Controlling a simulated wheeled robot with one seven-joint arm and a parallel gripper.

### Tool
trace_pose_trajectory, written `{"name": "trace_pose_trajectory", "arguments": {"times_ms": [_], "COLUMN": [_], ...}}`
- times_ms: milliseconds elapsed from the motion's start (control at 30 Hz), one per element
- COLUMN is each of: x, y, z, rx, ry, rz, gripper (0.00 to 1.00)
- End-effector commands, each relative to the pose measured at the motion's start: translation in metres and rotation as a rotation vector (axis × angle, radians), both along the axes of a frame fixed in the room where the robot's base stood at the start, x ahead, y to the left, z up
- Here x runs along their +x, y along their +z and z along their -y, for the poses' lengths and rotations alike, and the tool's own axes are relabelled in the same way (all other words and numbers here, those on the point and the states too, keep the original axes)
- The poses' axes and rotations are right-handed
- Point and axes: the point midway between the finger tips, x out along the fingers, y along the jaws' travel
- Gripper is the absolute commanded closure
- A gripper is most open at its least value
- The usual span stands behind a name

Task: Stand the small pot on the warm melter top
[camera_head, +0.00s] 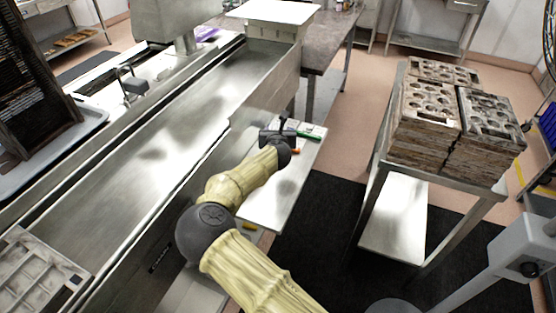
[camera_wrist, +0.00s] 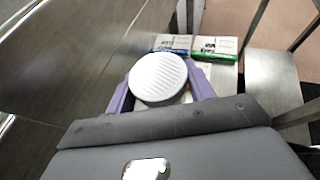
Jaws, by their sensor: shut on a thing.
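My gripper (camera_head: 277,137) is at the end of my arm, over a pale side shelf beside the long steel conveyor in the head view. In the wrist view its purple fingers (camera_wrist: 162,88) are on either side of a round white ribbed-topped thing, which looks like the small pot (camera_wrist: 159,77). The gripper is shut on it. Its lower part is hidden, and in the head view I cannot make it out behind the gripper. I cannot surely tell the melter top; a white flat-topped unit (camera_head: 273,11) stands at the far end of the conveyor.
The side shelf (camera_head: 272,208) holds a green item (camera_head: 309,135), with a blue one (camera_wrist: 175,51) close by in the wrist view. The steel conveyor (camera_head: 165,140) runs along the left. A rack of stacked moulds (camera_head: 425,115) stands right, across a dark floor mat.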

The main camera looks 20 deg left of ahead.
Motion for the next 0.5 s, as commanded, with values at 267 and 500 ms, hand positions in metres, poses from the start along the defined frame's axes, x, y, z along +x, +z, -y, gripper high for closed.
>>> {"name": "trace_pose_trajectory", "arguments": {"times_ms": [267, 500], "x": [0.000, 0.000], "y": [-0.039, -0.057], "z": [0.001, 0.000], "rx": [-0.005, 0.000], "ry": [0.000, 0.000], "rz": [-0.001, 0.001], "gripper": [0.72, 0.72]}}
